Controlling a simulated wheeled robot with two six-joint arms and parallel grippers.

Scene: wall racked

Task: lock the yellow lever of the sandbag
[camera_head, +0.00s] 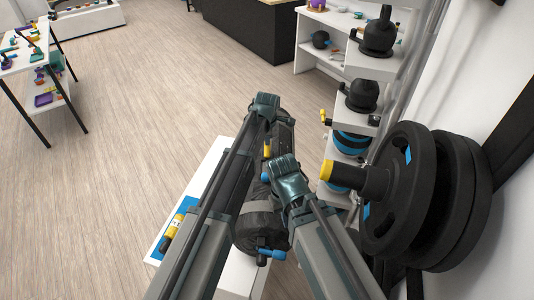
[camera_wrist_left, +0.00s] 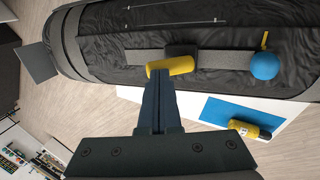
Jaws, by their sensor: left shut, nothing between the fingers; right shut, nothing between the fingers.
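The black sandbag (camera_head: 262,225) lies lengthwise beneath my two arms and fills the top of the left wrist view (camera_wrist_left: 100,45). Its yellow lever (camera_head: 267,150) shows between my arms. In the left wrist view the yellow lever (camera_wrist_left: 172,66) lies beside a dark buckle on a grey strap. A blue ball (camera_wrist_left: 265,65) sits at the strap's right end. My left gripper (camera_wrist_left: 159,78) is shut and empty, its tips at the lever; I cannot tell whether they touch. My right gripper (camera_head: 287,172) is over the bag's middle; its fingertips are hidden in the head view.
A white bench under the bag carries a blue mat (camera_wrist_left: 238,113) with a yellow and black cylinder (camera_wrist_left: 248,128). Black weight plates (camera_head: 400,195) on a yellow-tipped peg stand close on the right. Shelves with kettlebells (camera_head: 376,40) are behind.

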